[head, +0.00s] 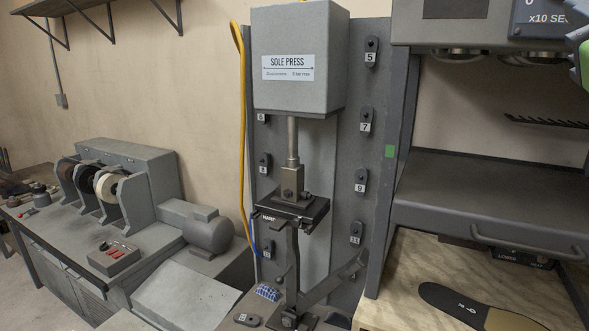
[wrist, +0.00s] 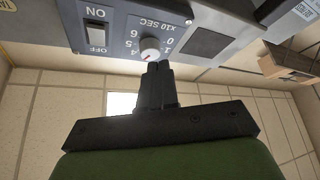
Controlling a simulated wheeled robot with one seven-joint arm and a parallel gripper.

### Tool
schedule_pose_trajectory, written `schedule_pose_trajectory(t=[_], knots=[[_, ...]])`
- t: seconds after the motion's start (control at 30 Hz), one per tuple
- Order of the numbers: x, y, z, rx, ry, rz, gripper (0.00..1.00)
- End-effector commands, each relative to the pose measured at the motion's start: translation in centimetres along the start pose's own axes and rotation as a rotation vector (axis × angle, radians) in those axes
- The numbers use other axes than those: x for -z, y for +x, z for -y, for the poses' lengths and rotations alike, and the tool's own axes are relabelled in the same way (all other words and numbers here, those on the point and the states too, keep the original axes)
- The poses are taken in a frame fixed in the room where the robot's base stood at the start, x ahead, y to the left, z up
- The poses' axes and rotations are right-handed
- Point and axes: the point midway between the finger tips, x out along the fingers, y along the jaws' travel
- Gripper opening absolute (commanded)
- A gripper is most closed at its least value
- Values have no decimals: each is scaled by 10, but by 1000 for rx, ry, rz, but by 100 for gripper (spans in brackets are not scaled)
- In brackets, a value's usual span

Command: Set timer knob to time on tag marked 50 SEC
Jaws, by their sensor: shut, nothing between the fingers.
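In the head view only a corner of the timer panel (head: 543,18) shows at the top right; the knob is out of that view. No tag marked 50 SEC can be made out in either view.
An ON/OFF rocker switch (wrist: 96,36) sits left of the knob. In the head view the sole press (head: 297,55) stands in the middle, beside the machine's dark shelf (head: 480,190). A dark insole (head: 455,302) lies on the wooden surface below.

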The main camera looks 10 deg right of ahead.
Motion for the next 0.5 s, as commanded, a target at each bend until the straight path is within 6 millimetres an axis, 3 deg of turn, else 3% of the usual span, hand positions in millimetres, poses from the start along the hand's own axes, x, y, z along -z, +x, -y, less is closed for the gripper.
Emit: schedule_pose_trajectory(t=[0.33, 0.5], knots=[[4, -7, 0, 1, 0, 3, 0], [9, -5, -15, -3, -14, 11, 0]])
